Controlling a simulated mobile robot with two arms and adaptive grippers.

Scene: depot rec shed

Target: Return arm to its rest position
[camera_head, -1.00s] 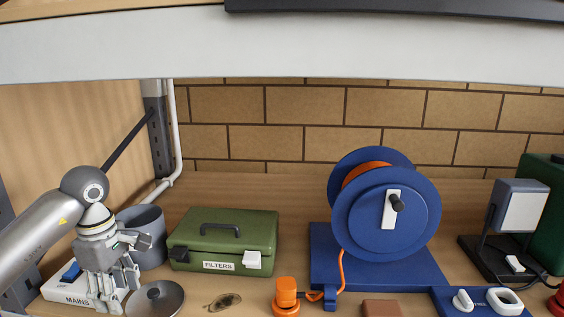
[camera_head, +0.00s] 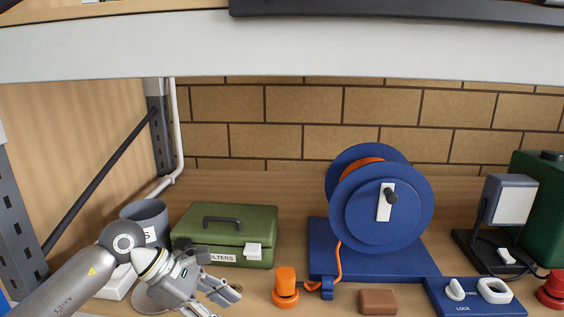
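My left arm comes in from the lower left. My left gripper (camera_head: 222,300) is at the bottom left of the head view, tilted down and to the right. Its fingers look spread, with nothing seen between them, though the lower finger is cut by the frame edge. It shows in front of the green filters box and overlaps a round grey lid (camera_head: 144,302), which is mostly hidden. My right gripper is not in view.
A grey pot (camera_head: 146,217) and a green filters box (camera_head: 225,229) stand behind my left arm. The white mains box (camera_head: 117,287) is partly hidden by it. To the right are an orange beacon (camera_head: 286,285), blue cable reel (camera_head: 385,215), brown block (camera_head: 378,301) and lamp (camera_head: 512,202). A shelf (camera_head: 300,52) crosses above.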

